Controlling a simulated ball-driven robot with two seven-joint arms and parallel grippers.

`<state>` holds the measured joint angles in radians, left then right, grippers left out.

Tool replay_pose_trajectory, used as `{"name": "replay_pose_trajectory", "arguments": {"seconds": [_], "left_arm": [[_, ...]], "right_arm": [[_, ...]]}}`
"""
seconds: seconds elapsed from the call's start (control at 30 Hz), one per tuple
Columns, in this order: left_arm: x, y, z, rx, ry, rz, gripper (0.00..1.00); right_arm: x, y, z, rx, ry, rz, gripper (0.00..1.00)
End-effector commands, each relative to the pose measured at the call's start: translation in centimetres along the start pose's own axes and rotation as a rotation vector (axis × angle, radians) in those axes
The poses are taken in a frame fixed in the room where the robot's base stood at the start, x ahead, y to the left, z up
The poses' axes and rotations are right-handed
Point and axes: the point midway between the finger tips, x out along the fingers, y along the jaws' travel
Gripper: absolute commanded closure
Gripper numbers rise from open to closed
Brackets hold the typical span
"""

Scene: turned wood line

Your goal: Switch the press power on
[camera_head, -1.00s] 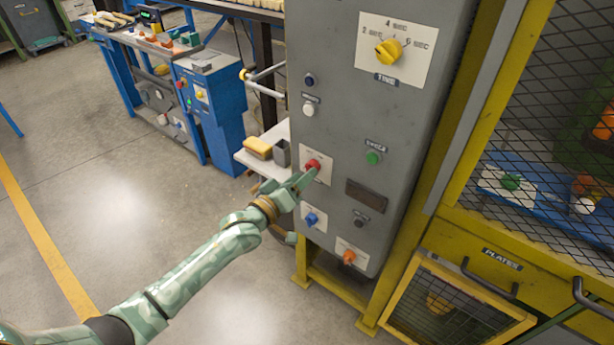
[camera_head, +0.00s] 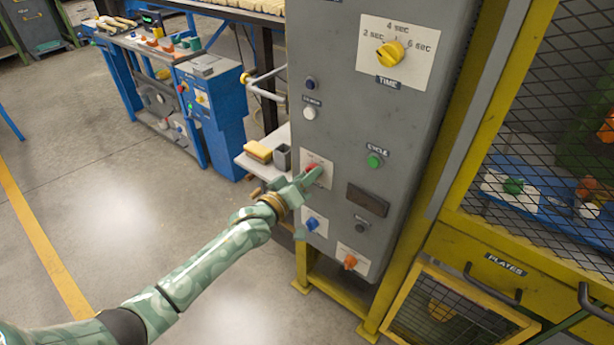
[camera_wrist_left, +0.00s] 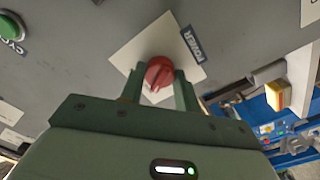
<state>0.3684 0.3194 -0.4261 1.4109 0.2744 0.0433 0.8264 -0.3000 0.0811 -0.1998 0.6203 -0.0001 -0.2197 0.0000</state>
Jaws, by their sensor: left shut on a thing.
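The red power knob (camera_head: 311,168) sits on a white plate on the front of the grey control cabinet (camera_head: 340,120). In the left wrist view the red knob (camera_wrist_left: 158,73) shows beside a "POWER" label (camera_wrist_left: 192,45). My left gripper (camera_head: 308,178) is at the knob, with its two fingers (camera_wrist_left: 160,88) on either side of it, shut on it. The fingers and hand hide part of the knob in the head view. My right gripper is not in view.
The cabinet also carries a yellow time dial (camera_head: 389,53), a green cycle button (camera_head: 374,161), a blue knob (camera_head: 311,224) and an orange knob (camera_head: 349,262). A small shelf (camera_head: 262,166) juts out left of it. A yellow mesh guard (camera_head: 545,130) stands at right. Open floor lies at left.

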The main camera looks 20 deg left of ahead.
Motion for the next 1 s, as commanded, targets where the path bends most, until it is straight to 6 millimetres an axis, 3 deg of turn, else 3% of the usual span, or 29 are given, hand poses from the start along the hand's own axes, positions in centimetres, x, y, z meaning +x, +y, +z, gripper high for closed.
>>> {"name": "replay_pose_trajectory", "arguments": {"seconds": [0.27,1.0], "left_arm": [[0.0,0.1,-0.1,0.133,0.000,-0.001,0.91],[0.0,0.0,0.0,0.795,-0.001,-0.001,0.91]], "right_arm": [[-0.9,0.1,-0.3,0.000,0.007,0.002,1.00],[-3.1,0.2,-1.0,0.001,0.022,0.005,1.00]]}}
